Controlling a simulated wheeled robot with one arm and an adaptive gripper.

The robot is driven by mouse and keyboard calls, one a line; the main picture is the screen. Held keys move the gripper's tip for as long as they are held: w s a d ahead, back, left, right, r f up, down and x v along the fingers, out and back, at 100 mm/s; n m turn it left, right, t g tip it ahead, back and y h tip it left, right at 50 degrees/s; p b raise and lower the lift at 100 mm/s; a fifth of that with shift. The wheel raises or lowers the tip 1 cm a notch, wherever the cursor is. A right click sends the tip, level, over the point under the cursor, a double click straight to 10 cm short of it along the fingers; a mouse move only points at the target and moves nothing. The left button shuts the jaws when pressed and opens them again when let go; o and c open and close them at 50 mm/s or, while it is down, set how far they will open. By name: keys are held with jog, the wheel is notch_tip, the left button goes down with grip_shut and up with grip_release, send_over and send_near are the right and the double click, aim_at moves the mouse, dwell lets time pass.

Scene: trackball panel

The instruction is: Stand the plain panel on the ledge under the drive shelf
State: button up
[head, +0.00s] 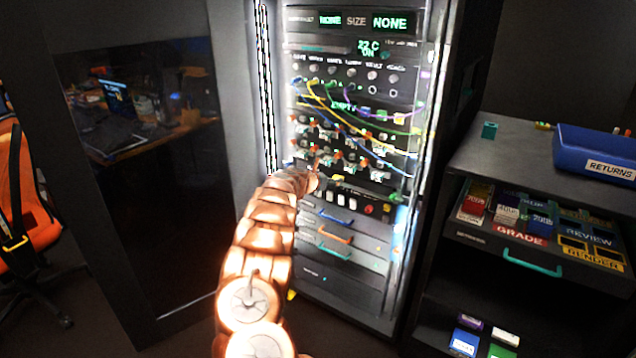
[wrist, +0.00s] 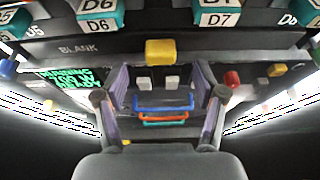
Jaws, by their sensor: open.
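In the wrist view a dark grey strip marked BLANK (wrist: 82,49) runs across under the drive shelf, which bears teal drives with white labels such as D6 and D7 (wrist: 219,18). A yellow block (wrist: 161,52) shows at the middle of the strip; I cannot tell whether it is a handle on the plain panel. My gripper (wrist: 163,76) is open, with one finger on each side below the yellow block, and nothing is visibly held between them. In the head view my arm reaches the rack just under the drive rows (head: 345,158), hiding part of the strip.
Below are a control strip with a green screen (wrist: 66,80), pale buttons and a red knob (wrist: 232,79), then drawers with blue (head: 335,217) and orange handles. Cables hang above the drives. A side cabinet with a blue RETURNS bin (head: 572,158) stands right; the open rack door (head: 190,235) is left.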

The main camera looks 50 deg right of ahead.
jog(key=v, duration=0.8)
dwell(0.4)
jog(key=shift+f, duration=0.15)
dwell(0.5)
